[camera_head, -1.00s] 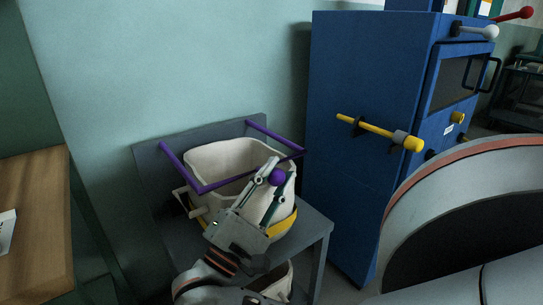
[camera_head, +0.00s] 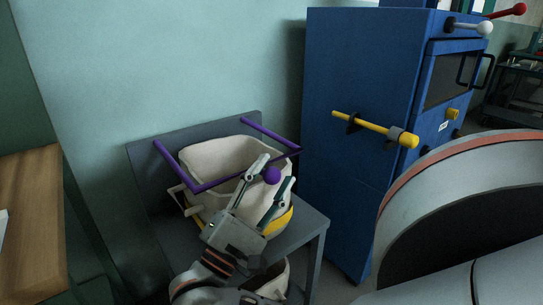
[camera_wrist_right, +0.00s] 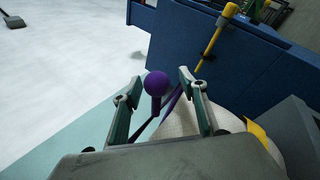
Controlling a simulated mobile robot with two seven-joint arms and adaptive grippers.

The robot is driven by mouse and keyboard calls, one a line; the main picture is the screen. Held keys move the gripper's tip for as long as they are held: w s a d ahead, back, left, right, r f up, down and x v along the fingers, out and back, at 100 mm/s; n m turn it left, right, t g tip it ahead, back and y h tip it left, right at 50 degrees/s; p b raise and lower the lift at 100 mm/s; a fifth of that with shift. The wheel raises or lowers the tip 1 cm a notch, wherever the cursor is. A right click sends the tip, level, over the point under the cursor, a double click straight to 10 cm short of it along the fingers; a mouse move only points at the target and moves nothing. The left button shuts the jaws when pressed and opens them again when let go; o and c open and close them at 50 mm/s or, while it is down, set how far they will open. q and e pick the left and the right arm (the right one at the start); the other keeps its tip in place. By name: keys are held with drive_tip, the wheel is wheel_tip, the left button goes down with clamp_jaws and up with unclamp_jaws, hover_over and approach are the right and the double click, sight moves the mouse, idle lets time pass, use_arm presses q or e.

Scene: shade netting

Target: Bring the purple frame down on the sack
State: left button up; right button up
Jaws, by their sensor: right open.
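The purple frame (camera_head: 225,181) is U-shaped, with side bars running back toward the grey stand's rear panel. Its front bar crosses over the mouth of the pale sack (camera_head: 215,157). A purple ball knob (camera_head: 271,175) sits at the front of the frame. My right gripper (camera_head: 275,170) is open, with one finger on each side of the knob. In the right wrist view, the knob (camera_wrist_right: 156,83) stands between the spread fingers of the right gripper (camera_wrist_right: 159,87), with gaps visible. The gripper hides part of the sack's front. My left gripper is not in view.
The sack sits on a grey stand (camera_head: 313,226) with a yellow band (camera_head: 281,222) at its front. A blue cabinet (camera_head: 350,190) with a yellow lever (camera_head: 372,127) stands close on the right. A wooden table (camera_head: 30,215) is at the left.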

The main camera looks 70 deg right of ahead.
wheel_tip(320, 180, up, 10)
drive_tip(key=shift+f, duration=0.1)
idle(0.4)
drive_tip(key=w+a+f, duration=0.3)
drive_tip(key=a+f, duration=0.2)
drive_tip(key=a, duration=0.1)
drive_tip(key=shift+w+a, duration=0.25)
drive_tip(key=shift+a, duration=0.1)
idle(0.8)
drive_tip(key=shift+r, duration=0.1)
idle(0.5)
